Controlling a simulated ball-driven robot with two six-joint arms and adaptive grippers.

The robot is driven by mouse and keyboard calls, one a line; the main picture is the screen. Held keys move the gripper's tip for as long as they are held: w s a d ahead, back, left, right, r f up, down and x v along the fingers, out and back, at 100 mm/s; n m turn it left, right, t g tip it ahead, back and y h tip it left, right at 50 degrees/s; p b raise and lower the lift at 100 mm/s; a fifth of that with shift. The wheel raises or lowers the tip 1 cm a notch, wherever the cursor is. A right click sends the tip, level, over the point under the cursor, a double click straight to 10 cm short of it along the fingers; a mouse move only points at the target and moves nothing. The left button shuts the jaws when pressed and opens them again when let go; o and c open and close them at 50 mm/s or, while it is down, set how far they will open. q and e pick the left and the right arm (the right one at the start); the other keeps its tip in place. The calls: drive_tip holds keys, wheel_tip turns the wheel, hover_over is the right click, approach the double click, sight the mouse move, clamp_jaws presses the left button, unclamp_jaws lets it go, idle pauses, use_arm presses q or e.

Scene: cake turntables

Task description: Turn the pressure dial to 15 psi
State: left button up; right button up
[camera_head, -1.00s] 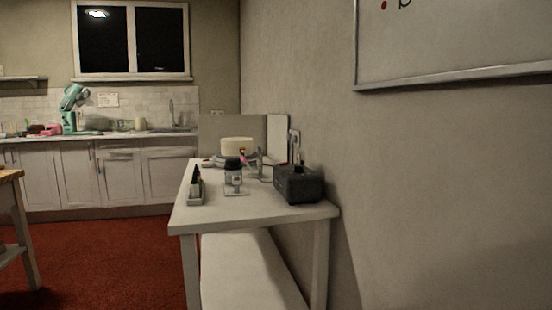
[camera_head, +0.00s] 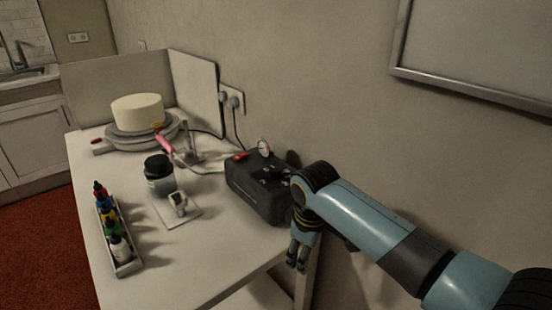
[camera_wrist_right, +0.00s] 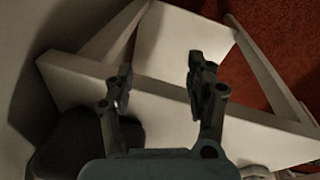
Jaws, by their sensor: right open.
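A black compressor box (camera_head: 256,190) stands at the right end of the white table, near the wall. A small round gauge (camera_head: 264,147) rises from its top, and dark and light knobs (camera_head: 272,174) sit on top; I cannot read any setting. My right gripper (camera_head: 297,264) points down beside the compressor's right end, past the table edge, touching nothing I can see. In the right wrist view its two fingers (camera_wrist_right: 160,84) are apart and empty, with the table's edge below and the dark compressor (camera_wrist_right: 82,145) at lower left. My left gripper is out of view.
A white cake (camera_head: 137,112) stands on a turntable (camera_head: 115,139) at the back, beside a pink airbrush (camera_head: 164,143). A dark-lidded jar (camera_head: 158,170) and a tray of bottles (camera_head: 126,262) are nearer. The table (camera_head: 190,270) is bare in front.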

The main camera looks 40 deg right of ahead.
drive_tip(key=w+r+n+p, duration=0.1)
drive_tip(key=w+r+p, duration=0.35)
drive_tip(key=r, duration=0.75)
wheel_tip(320, 180, up, 11)
drive_tip(key=n+g+y+b, duration=0.1)
drive_tip(key=n+g+b, duration=0.1)
drive_tip(key=n, duration=0.1)
hover_over(275, 169)
drive_tip(key=shift+n, duration=0.3)
wheel_tip(275, 169, down, 11)
drive_tip(key=shift+d+r, duration=0.1)
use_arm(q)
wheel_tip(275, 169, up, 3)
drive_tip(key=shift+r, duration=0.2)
use_arm(e)
clamp_jaws()
